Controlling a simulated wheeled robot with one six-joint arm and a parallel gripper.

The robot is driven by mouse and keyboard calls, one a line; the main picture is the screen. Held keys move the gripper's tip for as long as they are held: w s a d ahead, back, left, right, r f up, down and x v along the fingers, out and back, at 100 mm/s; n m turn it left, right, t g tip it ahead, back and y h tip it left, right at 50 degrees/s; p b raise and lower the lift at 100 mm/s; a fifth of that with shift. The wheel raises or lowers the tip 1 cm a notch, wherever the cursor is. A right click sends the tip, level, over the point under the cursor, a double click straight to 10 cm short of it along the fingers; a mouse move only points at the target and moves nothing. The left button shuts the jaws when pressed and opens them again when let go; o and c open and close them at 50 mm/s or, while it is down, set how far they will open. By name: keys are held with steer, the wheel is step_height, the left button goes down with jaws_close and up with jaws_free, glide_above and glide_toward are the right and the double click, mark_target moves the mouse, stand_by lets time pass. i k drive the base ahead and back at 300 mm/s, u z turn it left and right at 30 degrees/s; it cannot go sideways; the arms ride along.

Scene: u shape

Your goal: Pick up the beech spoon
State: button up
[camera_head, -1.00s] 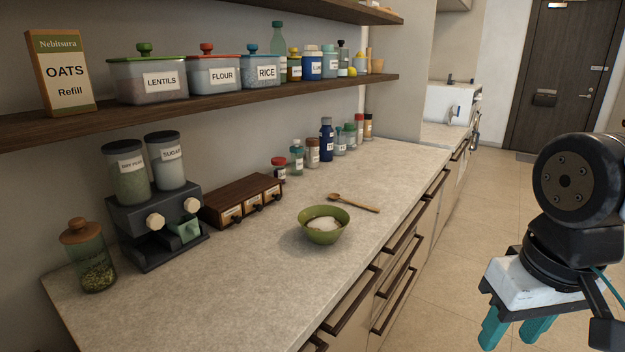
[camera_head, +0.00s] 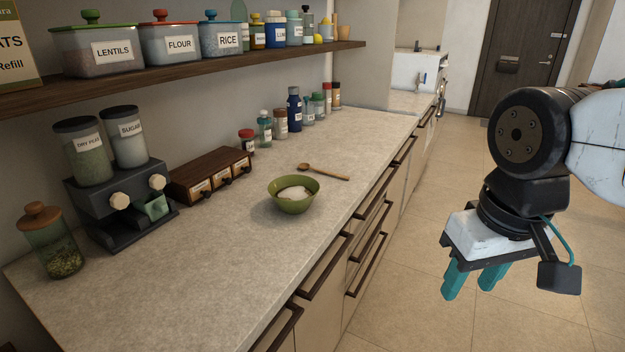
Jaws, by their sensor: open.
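The beech spoon (camera_head: 324,172) lies on the counter just behind a green bowl (camera_head: 293,194), its bowl end to the left and its handle pointing right. The green bowl holds something white. My gripper (camera_head: 474,281) is at the right, pointing down over the floor in front of the counter, well apart from the spoon. Its teal fingers are open and nothing shows between them.
The counter (camera_head: 190,270) is clear at the front left. A dispenser (camera_head: 120,200), a small drawer box (camera_head: 211,175) and several bottles stand along the wall. A shelf (camera_head: 180,72) with labelled containers hangs above. Drawer handles (camera_head: 325,268) stick out from the front.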

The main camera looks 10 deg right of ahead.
mark_target(303, 166)
steer(key=z, duration=1.2)
steer(key=i, duration=2.1)
steer(key=u, duration=2.8)
